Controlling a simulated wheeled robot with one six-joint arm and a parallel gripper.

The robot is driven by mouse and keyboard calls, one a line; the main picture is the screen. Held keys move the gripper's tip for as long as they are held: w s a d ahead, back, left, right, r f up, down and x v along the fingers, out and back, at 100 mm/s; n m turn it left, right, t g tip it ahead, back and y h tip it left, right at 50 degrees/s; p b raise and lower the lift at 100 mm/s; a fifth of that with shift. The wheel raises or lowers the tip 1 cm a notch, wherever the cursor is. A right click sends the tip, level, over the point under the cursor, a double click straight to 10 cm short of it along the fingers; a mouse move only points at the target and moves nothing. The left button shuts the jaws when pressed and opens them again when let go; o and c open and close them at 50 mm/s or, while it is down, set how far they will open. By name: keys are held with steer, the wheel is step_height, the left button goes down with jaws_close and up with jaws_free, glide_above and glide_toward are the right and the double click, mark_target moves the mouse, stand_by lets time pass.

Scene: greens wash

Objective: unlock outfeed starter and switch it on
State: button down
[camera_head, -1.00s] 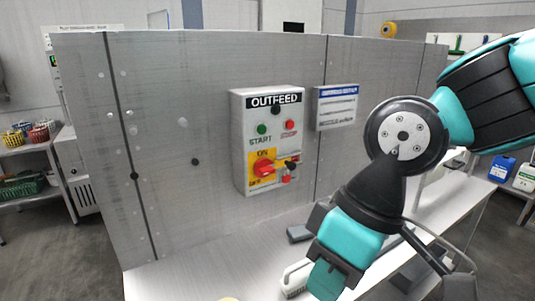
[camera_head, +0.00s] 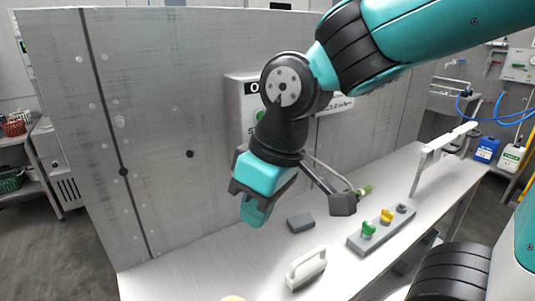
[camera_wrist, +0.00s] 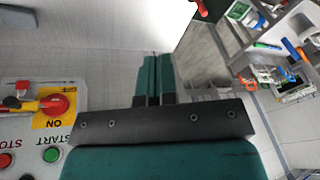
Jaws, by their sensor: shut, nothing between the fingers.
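The outfeed starter (camera_head: 234,103) is a light box on the grey wall panel, mostly hidden behind my arm in the head view. In the wrist view it shows upside down at the left, with a red rotary handle (camera_wrist: 58,104) on a yellow plate marked ON. A small red part (camera_wrist: 22,87), possibly a padlock, is beside the handle; whether it is locked is unclear. The green START button (camera_wrist: 51,155) and red STOP button (camera_wrist: 6,160) show too. My gripper (camera_wrist: 152,72) is shut and empty, beside the box and apart from the handle. It also shows in the head view (camera_head: 254,210).
On the bench (camera_head: 215,272) are a dark grey block (camera_head: 300,223), a white-handled tool (camera_head: 306,267) and a grey strip (camera_head: 383,229) with green and yellow knobs. A white rail (camera_head: 440,149) stands at the right. The panel left of the box is largely clear.

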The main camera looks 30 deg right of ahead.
steer(key=w+d+r+m+t+h, duration=0.1)
steer(key=w+d+r+m+h, duration=0.15)
steer(key=w+d, duration=0.6)
steer(key=w+d+r+m+t+h, duration=0.2)
steer(key=w+d+m+h, duration=0.15)
steer(key=w+d, duration=0.45)
steer(key=w+d+f+n+p, duration=0.1)
steer(key=w+d+f, duration=0.4)
steer(key=f, duration=0.5)
steer(key=shift+w+h+p, duration=0.2)
steer(key=shift+h+p, duration=0.1)
steer(key=shift+p, duration=0.55)
steer(key=shift+d+f, duration=0.1)
